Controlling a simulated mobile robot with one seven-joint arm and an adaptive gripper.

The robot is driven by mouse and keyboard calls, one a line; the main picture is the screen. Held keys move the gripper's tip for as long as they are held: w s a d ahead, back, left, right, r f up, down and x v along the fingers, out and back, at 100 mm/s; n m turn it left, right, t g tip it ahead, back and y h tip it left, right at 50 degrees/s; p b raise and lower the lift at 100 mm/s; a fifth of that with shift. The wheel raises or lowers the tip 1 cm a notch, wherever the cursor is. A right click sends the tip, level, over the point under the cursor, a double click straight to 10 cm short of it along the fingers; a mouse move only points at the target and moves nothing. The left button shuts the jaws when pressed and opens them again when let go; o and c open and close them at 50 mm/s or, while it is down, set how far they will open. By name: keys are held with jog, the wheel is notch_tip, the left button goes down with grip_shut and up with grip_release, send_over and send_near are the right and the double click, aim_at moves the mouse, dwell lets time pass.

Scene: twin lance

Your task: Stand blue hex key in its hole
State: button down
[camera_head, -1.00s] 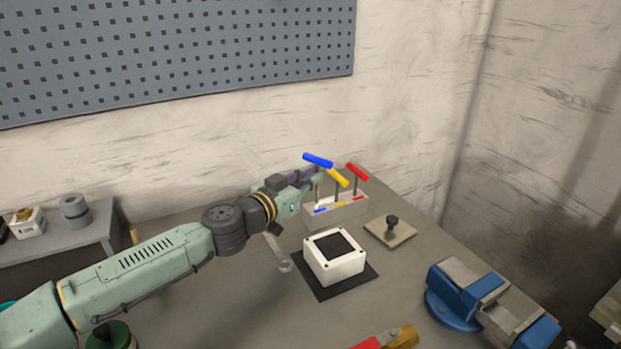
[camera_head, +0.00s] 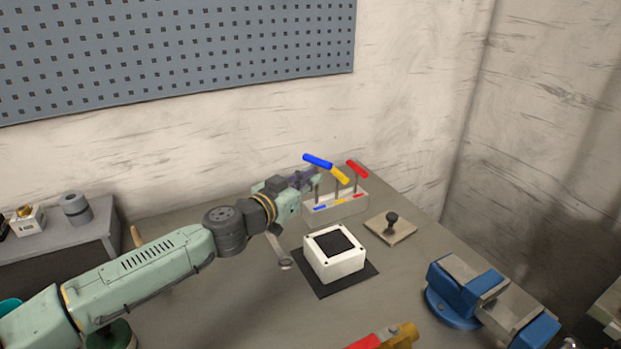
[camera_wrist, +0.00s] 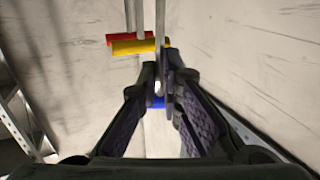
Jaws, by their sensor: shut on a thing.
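My gripper (camera_head: 312,180) is shut on the blue hex key, just under its handle (camera_head: 317,160). The key stands about upright at the left end of the pale holder block (camera_head: 345,208), its thin shaft running down towards the block. Whether its tip is inside a hole is too small to tell. The block's front has blue, yellow and red marks. In the wrist view, the blue handle (camera_wrist: 157,103) shows partly between the fingers (camera_wrist: 161,80).
The yellow hex key (camera_head: 340,174) and red hex key (camera_head: 357,169) stand in the block, close to the right of my gripper. A white box (camera_head: 335,262), a wooden plate with a dark knob (camera_head: 391,228) and a blue vise (camera_head: 455,295) stand nearer. A wall rises behind.

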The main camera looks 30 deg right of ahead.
jog(key=shift+f+b, duration=0.3)
jog(key=shift+f, duration=0.25)
